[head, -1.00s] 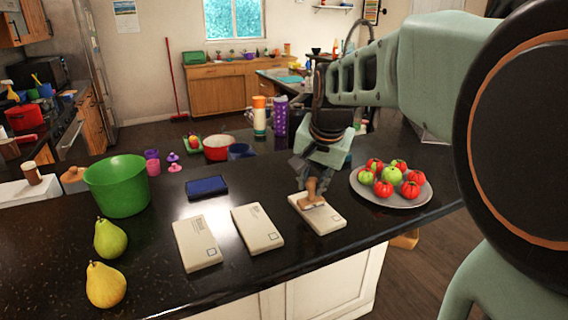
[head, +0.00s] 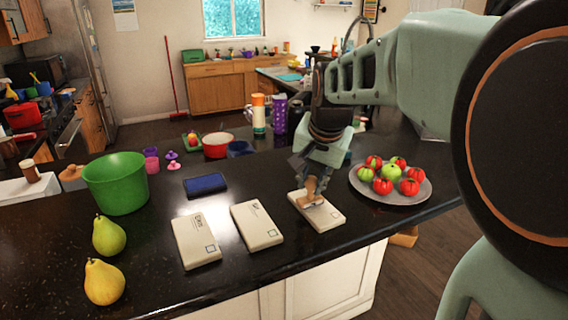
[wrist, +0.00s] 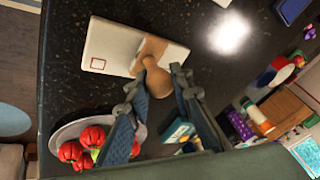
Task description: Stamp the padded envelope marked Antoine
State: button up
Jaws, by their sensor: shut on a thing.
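Three pale padded envelopes lie in a row on the dark counter: left (head: 196,243), middle (head: 257,226) and right (head: 325,217). Their written names are too small to read, so I cannot tell which is Antoine's. My gripper (head: 315,177) is shut on a wooden stamp (head: 312,199) at the right envelope. In the wrist view, the fingers (wrist: 165,76) hold the stamp's rounded handle (wrist: 160,86). Its base covers part of the right envelope (wrist: 112,45); I cannot tell whether it touches. A printed square (wrist: 98,63) on that envelope is uncovered. A blue ink pad (head: 205,185) lies behind the envelopes.
A plate (head: 421,194) of red and green tomatoes stands close right of the right envelope. A green bowl (head: 116,185) and two pears (head: 104,283) are at the left. Bottles (head: 259,117) and a red pot (head: 217,146) stand behind. The front counter edge is near.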

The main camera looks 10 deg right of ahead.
jog(key=shift+f+b, duration=0.3)
jog(key=shift+f, duration=0.15)
dwell(0.6)
jog(key=shift+r, duration=0.15)
jog(key=shift+r+p, duration=2.7)
jog(key=shift+r, duration=0.75)
